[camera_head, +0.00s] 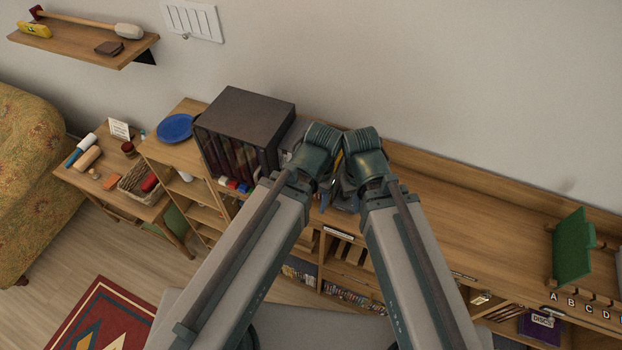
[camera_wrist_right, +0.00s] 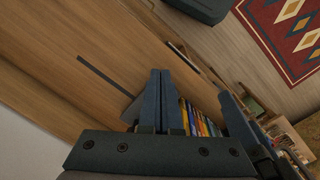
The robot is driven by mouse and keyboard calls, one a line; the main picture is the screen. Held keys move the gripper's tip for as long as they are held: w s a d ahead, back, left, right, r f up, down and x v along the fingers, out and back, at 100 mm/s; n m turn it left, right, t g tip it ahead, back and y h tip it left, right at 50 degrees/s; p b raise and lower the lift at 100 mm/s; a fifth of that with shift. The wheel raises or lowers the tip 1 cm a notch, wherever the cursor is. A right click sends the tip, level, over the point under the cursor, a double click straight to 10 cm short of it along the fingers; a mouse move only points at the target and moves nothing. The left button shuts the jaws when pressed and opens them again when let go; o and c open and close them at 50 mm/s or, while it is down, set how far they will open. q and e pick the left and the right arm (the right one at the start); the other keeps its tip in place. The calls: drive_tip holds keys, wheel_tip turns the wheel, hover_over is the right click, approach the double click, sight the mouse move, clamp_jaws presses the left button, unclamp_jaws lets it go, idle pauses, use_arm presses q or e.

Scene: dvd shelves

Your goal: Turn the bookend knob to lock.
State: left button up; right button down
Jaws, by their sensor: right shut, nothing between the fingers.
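My right gripper (camera_wrist_right: 160,78) is shut and empty in the right wrist view, its two blue-grey fingers side by side over the wooden cabinet top. A small grey plate (camera_wrist_right: 131,108), possibly part of the bookend, shows just left of the fingers. A row of coloured cases (camera_wrist_right: 200,122) stands just right of them. No knob can be made out; the fingers or wrists may hide it. In the head view both my wrists meet above the cabinet and cover most of that spot. The left fingers cannot be made out clearly.
A dark bookcase (camera_head: 246,115) stands left of my wrists, close to the left arm. The long cabinet top (camera_head: 460,205) is clear to the right up to a green upright panel (camera_head: 573,247). A dark slot (camera_wrist_right: 105,75) lies left of the right fingers.

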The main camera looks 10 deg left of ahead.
use_arm(q)
wheel_tip(320, 180, up, 4)
drive_tip(key=p, duration=0.3)
drive_tip(key=shift+r, duration=0.25)
use_arm(e)
wheel_tip(320, 180, up, 4)
drive_tip(key=shift+r, duration=0.25)
